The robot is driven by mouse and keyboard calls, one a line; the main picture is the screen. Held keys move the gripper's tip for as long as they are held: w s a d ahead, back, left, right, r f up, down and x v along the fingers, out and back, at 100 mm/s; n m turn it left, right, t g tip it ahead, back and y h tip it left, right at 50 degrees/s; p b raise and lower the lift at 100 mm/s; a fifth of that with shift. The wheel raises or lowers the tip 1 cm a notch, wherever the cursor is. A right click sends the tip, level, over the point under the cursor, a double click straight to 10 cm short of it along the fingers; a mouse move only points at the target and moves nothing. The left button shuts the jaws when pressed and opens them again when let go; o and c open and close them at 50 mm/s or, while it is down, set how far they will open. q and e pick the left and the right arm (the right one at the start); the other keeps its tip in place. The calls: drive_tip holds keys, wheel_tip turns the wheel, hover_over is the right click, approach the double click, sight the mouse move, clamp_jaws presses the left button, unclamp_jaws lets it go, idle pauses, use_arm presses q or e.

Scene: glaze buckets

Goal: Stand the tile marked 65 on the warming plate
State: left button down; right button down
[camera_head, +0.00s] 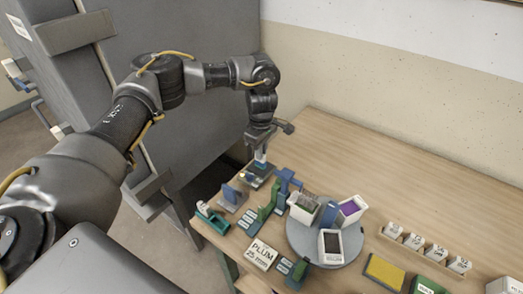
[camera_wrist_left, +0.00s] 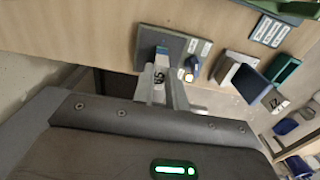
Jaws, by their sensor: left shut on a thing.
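My left gripper (camera_head: 261,157) is shut on a small upright tile (camera_wrist_left: 160,72), white with a blue end. Dark marks that look like 65 show on its face in the left wrist view; the fingers cover part of it. The tile's blue end (camera_head: 261,165) shows below the fingers in the head view. Right by it is the dark grey warming plate (camera_head: 251,183), near the table's left edge; the plate also shows in the left wrist view (camera_wrist_left: 178,42). The tile's lower end overlaps the plate in both views; I cannot tell whether it touches. My right gripper is not in view.
Close to the plate stand blue and green holders (camera_head: 267,208) and a teal item (camera_head: 212,218). A sign reading PLUM 25 mm (camera_head: 262,254) is in front. White tiles stand on a wooden rack (camera_head: 415,246). The table's back is clear.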

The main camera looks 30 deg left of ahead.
use_arm(q)
drive_tip(key=shift+f, duration=0.2)
drive_tip(key=c, duration=1.3)
unclamp_jaws()
drive_tip(key=shift+c, duration=0.2)
wheel_tip(320, 180, up, 7)
drive_tip(key=p, duration=0.5)
drive_tip(key=shift+r+p, duration=0.1)
drive_tip(key=shift+p, duration=0.3)
